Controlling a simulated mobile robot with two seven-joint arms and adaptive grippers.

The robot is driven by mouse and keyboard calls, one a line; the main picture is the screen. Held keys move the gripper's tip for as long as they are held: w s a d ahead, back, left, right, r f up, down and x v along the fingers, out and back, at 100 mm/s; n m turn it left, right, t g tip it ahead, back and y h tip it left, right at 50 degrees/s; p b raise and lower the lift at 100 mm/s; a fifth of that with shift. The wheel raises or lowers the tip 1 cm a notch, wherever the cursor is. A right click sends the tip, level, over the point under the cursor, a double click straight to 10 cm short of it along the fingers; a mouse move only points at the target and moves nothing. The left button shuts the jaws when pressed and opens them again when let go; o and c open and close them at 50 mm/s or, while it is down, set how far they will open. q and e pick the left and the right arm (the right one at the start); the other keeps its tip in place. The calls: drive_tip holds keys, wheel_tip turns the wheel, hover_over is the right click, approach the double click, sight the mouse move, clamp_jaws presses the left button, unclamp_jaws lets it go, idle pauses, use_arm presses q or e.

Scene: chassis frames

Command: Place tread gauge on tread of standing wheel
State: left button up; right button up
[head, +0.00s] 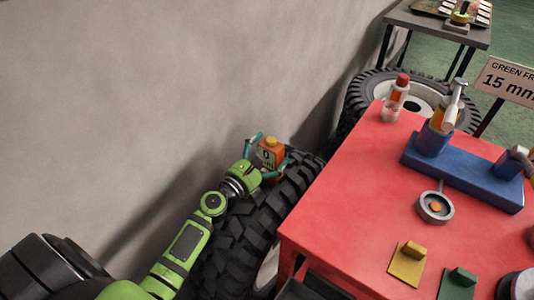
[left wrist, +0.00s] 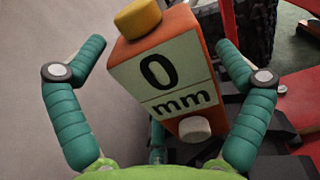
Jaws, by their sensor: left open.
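The tread gauge (head: 269,150) is an orange box with a yellow button on top and a pale face. It appears to rest on the upper tread of the standing wheel (head: 228,240), a black tyre between the wall and the red table. In the left wrist view the gauge (left wrist: 160,75) reads "0 mm", looks tilted and has a white knob below. My left gripper (head: 266,156) is open, its teal fingers on either side of the gauge with visible gaps in the left wrist view (left wrist: 160,48). Contact under the gauge is hidden. My right gripper is not in view.
The red table (head: 335,215) stands right of the wheel, holding a red-capped bottle (head: 396,95), a blue tool holder (head: 465,175) and a grey ring (head: 435,207). A wall (head: 130,90) lies left.

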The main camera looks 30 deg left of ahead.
use_arm(q)
drive_tip(key=shift+r, duration=0.2)
drive_tip(key=s+a+b, duration=0.1)
drive_tip(key=s+b, duration=0.1)
drive_tip(key=s, duration=1)
drive_tip(key=shift+a, duration=0.35)
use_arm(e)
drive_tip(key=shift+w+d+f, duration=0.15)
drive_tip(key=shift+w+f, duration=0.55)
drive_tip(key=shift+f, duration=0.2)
